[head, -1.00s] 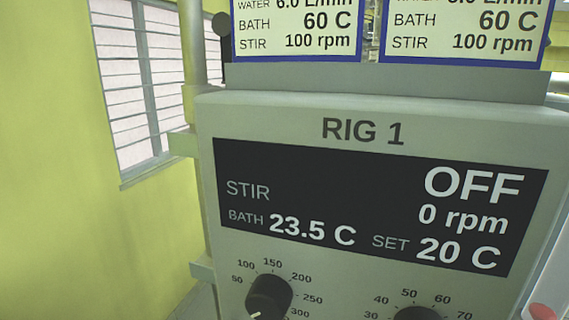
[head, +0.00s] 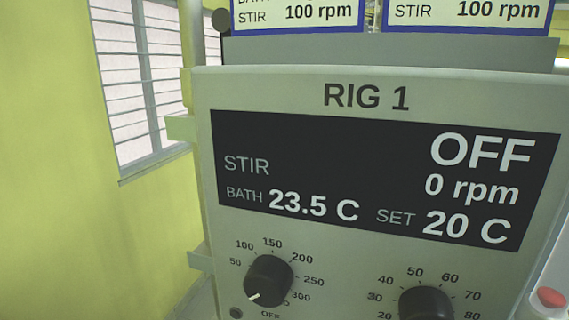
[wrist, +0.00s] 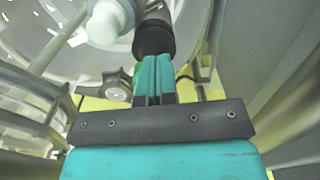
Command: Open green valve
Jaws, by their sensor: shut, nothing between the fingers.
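No green valve shows clearly in either view. My gripper (wrist: 154,72) shows in the wrist view, its two teal fingers together with no object held between them. The fingertips lie just below a black cylindrical part (wrist: 153,38) in the picture; I cannot tell whether they touch it. My gripper is not in the head view.
In the head view, the RIG 1 panel (head: 370,95) reads OFF, 0 rpm, and has a stir knob (head: 269,281) and a second knob (head: 426,302). A red button (head: 551,297) is at right. The wrist view shows a white rounded part (wrist: 106,22) and a grey lobed knob (wrist: 118,84) near clear glassware.

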